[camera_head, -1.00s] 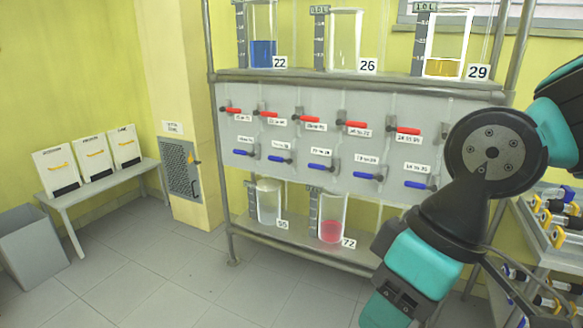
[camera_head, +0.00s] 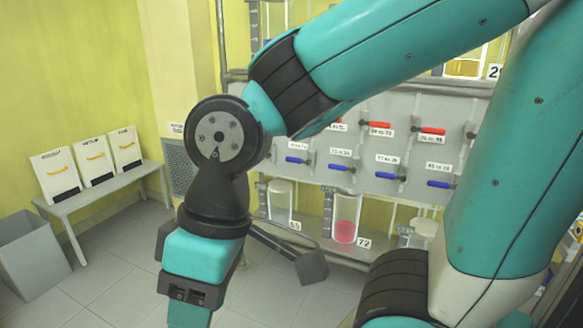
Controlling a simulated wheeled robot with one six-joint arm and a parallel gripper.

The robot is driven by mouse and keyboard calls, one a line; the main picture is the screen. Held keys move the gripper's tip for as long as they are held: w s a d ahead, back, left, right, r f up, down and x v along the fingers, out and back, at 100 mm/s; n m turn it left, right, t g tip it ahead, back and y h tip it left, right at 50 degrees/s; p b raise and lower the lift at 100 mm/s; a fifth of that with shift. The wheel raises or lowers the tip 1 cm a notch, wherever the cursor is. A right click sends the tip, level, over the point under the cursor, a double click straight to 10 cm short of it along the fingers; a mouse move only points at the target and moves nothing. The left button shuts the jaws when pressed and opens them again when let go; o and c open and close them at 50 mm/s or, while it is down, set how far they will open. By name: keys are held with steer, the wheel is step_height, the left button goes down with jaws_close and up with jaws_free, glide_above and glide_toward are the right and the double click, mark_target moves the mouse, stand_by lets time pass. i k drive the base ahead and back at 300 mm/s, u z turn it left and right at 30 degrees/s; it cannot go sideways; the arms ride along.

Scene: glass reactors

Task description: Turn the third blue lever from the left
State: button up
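Blue levers sit in a row on the grey panel (camera_head: 412,108), each with a white label above it. The third blue lever from the left (camera_head: 341,167) is visible just above the pink-filled vessel and points sideways. The second blue lever (camera_head: 297,160) shows left of it; the fourth (camera_head: 388,174) and fifth (camera_head: 439,183) show to its right. The leftmost one is hidden behind my arm. My arm crosses the view in front of the panel. Its wrist hangs at left, well apart from the levers.
Red levers (camera_head: 433,130) form the upper row, partly covered by my arm. Vessels labelled 55 (camera_head: 280,204) and 72 (camera_head: 345,228) stand on the lower shelf. A side table (camera_head: 104,184) with white boxes and a grey bin (camera_head: 30,262) stand at left. Floor shows at centre left.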

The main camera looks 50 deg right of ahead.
mark_target(352, 169)
steer(key=u, duration=0.05)
steer(key=i, duration=1.35)
steer(key=z, duration=1.05)
steer(key=i, duration=0.45)
steer(key=z, duration=0.4)
